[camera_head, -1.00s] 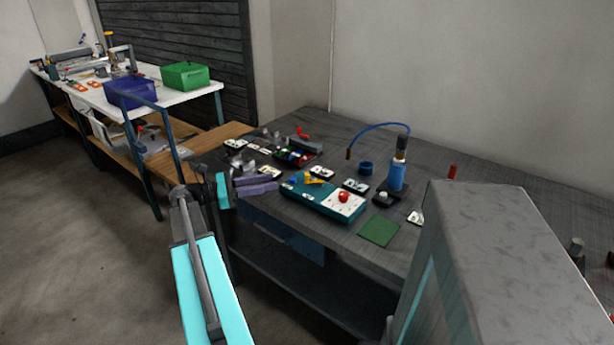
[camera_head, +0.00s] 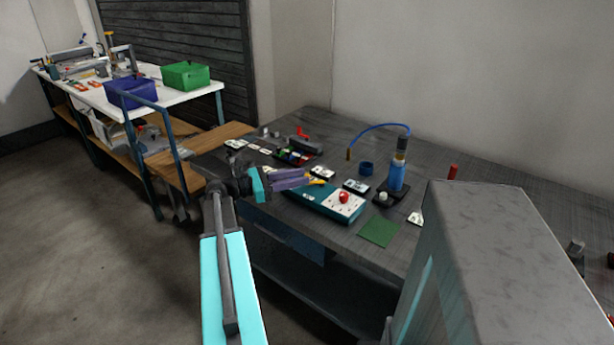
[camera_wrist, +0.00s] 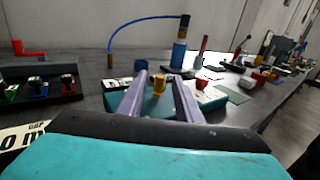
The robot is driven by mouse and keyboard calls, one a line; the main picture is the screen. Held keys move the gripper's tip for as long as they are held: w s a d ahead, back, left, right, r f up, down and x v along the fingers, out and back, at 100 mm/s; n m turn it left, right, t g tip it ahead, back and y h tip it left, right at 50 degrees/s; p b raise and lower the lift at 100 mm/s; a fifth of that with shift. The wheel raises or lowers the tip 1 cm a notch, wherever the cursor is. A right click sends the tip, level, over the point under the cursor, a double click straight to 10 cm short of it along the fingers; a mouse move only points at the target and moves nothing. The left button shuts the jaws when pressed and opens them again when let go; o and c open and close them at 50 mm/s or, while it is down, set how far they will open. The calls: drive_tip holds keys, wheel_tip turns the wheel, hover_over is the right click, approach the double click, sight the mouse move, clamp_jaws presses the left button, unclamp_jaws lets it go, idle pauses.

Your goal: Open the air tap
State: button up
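A yellow tap (camera_head: 317,182) sits on the left part of a teal box (camera_head: 325,205) with a white panel and a red knob (camera_head: 344,197). My gripper (camera_head: 306,178) has purple fingers and reaches over the box from the left, its tips by the tap. In the wrist view the fingers (camera_wrist: 157,80) are apart, and the yellow tap (camera_wrist: 159,84) shows between and just beyond them. I cannot tell whether either finger touches it. The fingers partly hide the tap and the box's left end in the head view.
A blue cylinder (camera_head: 397,175) with a curved blue hose (camera_head: 375,127) stands right of the box. A dark tray of coloured parts (camera_head: 295,156) lies behind my gripper. A green mat (camera_head: 380,232) lies in front.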

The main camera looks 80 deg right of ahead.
sight(307, 175)
drive_tip(key=shift+x, duration=1.8)
clamp_jaws()
